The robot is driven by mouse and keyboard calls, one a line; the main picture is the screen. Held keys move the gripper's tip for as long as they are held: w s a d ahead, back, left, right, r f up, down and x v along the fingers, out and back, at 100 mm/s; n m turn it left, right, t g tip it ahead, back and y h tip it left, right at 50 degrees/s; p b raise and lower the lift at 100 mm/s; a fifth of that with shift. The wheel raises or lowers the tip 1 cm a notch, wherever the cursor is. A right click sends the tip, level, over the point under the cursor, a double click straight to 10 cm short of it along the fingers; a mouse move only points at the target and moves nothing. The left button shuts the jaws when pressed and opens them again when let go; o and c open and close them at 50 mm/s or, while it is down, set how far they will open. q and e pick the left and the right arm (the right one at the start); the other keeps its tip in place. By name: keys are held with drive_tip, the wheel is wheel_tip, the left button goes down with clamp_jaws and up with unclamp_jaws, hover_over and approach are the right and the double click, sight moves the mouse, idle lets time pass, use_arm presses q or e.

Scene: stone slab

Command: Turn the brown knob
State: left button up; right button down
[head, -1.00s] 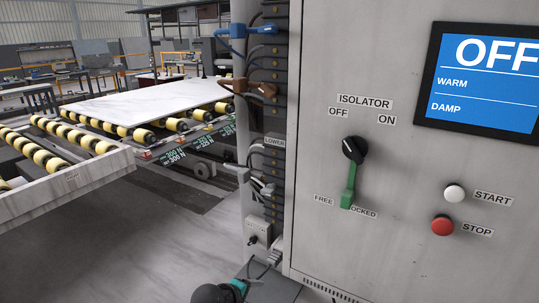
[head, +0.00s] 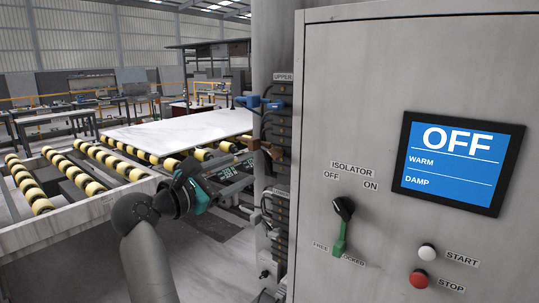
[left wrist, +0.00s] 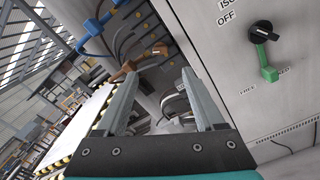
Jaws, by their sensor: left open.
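In the left wrist view the brown knob (left wrist: 159,48) appears beyond the fingertips, near the upper middle. My left gripper (head: 243,168) is left of the column in the head view, apart from the knob. In the left wrist view its two fingers (left wrist: 161,74) are spread with nothing held between them. My right gripper is not in view.
The cabinet carries a black isolator switch (head: 343,209) with a green handle, a red stop button (head: 419,279), a white start button (head: 427,251) and a screen reading OFF (head: 458,160). Cables hang along the column. A roller table with a pale slab (head: 190,128) stands behind my left arm.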

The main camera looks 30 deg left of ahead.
sight(272, 155)
use_arm(q)
drive_tip(key=w, duration=0.4)
drive_tip(key=w+p, duration=0.1)
drive_tip(key=w, duration=0.3)
drive_tip(key=w+d, duration=0.1)
drive_tip(key=w, duration=0.3)
drive_tip(key=shift+w+p, duration=0.25)
drive_tip(key=shift+p, duration=0.1)
drive_tip(key=shift+c, duration=0.3)
clamp_jaws()
